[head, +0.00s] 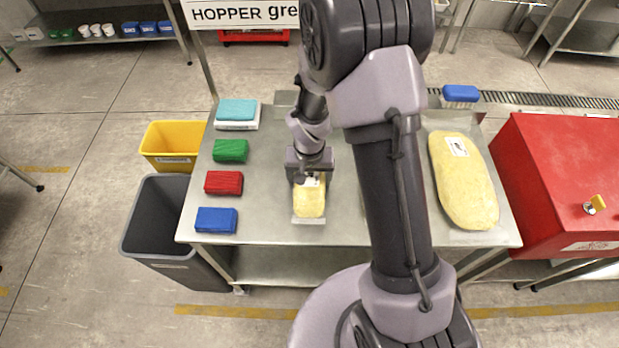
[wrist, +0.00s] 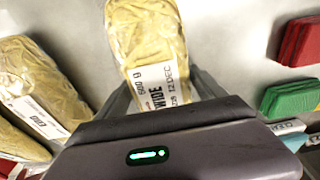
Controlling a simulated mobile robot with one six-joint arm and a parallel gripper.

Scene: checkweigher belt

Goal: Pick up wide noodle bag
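The wide noodle bag (head: 310,200) is a pale yellow pack in clear film, lying on the steel table left of my arm. In the wrist view the bag (wrist: 145,35) carries a white label reading "WIDE", partly cut off by my gripper's body. My gripper (head: 309,178) is low over the bag's far end. In the wrist view its fingers (wrist: 163,85) stand apart, one on each side of the bag, close to its edges. The finger ends are hidden by the bag, so I cannot tell whether they press on it.
A large yellow bag (head: 466,185) lies at the right; the wrist view shows another bag (wrist: 35,85). Teal (head: 237,109), green (head: 231,151), red (head: 223,183) and blue (head: 216,220) packs line the left side. Yellow (head: 172,140) and grey (head: 150,215) bins stand left, a red cabinet (head: 560,180) right.

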